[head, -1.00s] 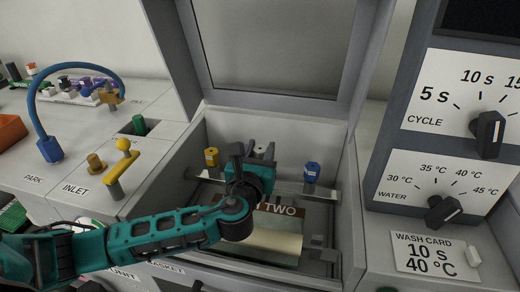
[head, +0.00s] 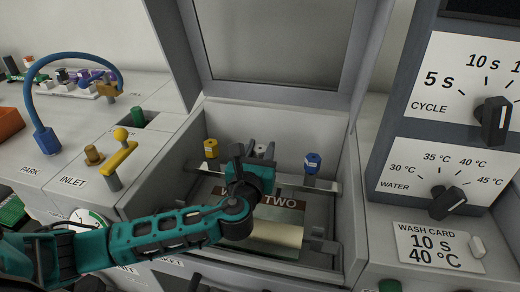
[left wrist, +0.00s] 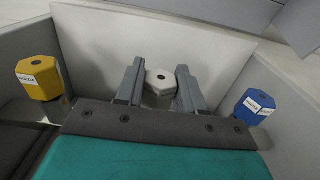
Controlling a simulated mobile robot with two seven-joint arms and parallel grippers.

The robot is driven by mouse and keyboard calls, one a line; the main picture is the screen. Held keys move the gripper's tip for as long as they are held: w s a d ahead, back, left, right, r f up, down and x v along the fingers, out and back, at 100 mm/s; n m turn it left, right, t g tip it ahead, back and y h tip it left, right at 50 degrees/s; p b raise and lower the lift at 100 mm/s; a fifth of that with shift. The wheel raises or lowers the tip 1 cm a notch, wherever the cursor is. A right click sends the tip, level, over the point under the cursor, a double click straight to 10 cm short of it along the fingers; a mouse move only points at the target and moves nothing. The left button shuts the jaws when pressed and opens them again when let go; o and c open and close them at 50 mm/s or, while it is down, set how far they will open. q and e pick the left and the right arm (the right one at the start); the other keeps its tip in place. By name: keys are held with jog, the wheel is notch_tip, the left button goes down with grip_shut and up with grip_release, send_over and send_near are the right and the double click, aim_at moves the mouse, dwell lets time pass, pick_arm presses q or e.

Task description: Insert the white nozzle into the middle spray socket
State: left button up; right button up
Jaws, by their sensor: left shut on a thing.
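The white nozzle (left wrist: 160,82) is a pale hexagonal piece with a dark hole in its top. My left gripper (left wrist: 159,88) is shut on it, one grey finger on each side, in the left wrist view. In the head view, my left gripper (head: 256,160) is inside the open wash bay, between the yellow nozzle (head: 211,148) and the blue nozzle (head: 312,163). The white nozzle (head: 261,150) shows only partly there. The yellow and blue nozzles stand on a metal rail (head: 322,189). The middle socket is hidden, so I cannot tell whether the white nozzle sits in it.
The bay's raised lid (head: 280,45) stands behind. The bay's walls are close on both sides. A panel with dials (head: 447,203) rises at right. A yellow lever (head: 120,158) and a blue hose (head: 47,139) stand at left.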

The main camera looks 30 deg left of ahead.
pick_arm(q)
jog(key=o, duration=1.1)
jog(key=shift+f, duration=0.1)
jog(key=shift+s+d, duration=0.1)
jog(key=shift+s, duration=0.25)
jog(key=p+v, duration=0.1)
jog(key=v, duration=1.1)
jog(key=shift+s, duration=0.1)
